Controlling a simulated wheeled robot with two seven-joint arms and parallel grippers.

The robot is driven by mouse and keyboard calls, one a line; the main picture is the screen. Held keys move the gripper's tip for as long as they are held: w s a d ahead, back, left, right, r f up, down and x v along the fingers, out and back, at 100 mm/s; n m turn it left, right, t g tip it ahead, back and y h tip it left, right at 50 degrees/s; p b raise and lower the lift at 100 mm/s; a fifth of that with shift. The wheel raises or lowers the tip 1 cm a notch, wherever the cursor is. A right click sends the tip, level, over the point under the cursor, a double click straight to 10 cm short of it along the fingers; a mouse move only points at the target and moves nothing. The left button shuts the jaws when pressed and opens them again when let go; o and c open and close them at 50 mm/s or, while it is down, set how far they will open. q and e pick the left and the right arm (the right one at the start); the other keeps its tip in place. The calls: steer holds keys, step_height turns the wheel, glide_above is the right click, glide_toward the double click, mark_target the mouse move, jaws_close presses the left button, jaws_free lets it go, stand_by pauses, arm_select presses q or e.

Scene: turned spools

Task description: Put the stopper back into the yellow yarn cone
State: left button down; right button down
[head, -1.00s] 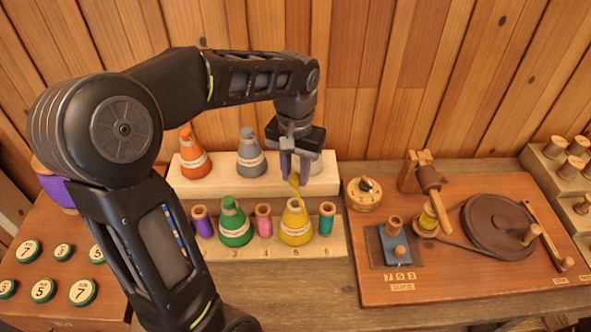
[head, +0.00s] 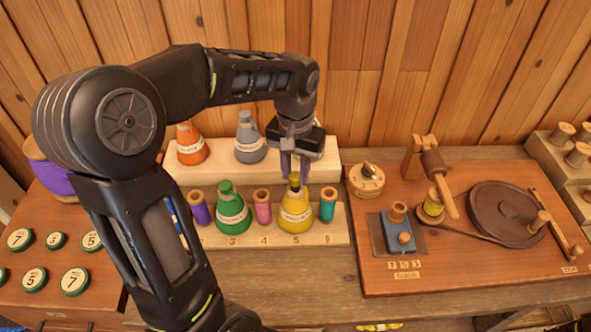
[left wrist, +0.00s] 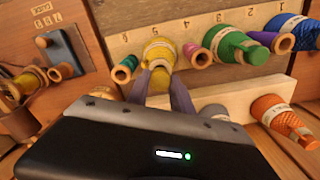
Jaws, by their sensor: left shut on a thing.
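The yellow yarn cone (head: 296,214) stands in the front row of the wooden rack, between a pink spool and a teal spool. It also shows in the left wrist view (left wrist: 158,49). My left gripper (head: 294,179) points down right at the cone's top. It is shut on the stopper (head: 294,181), a small yellow piece mostly hidden between the fingers. The stopper is at the cone's mouth; I cannot tell whether it has entered the hole. In the left wrist view the fingers (left wrist: 163,85) reach to the cone's tip. My right gripper is not in view.
A green cone (head: 232,212) and small spools share the front row. Orange (head: 192,146) and grey (head: 250,140) cones stand on the step behind. A board with a dark wheel (head: 506,212) and blue block is at right. Numbered discs (head: 43,280) lie at left.

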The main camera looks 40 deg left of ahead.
arm_select(q)
steer(key=shift+f, duration=0.15)
steer(key=shift+f+b, duration=0.9)
steer(key=shift+f, duration=0.1)
steer(key=c, duration=0.6)
jaws_free()
steer(key=shift+c, duration=0.2)
steer(key=shift+r, duration=0.1)
step_height(320, 180, up, 9)
steer(key=p, duration=0.7)
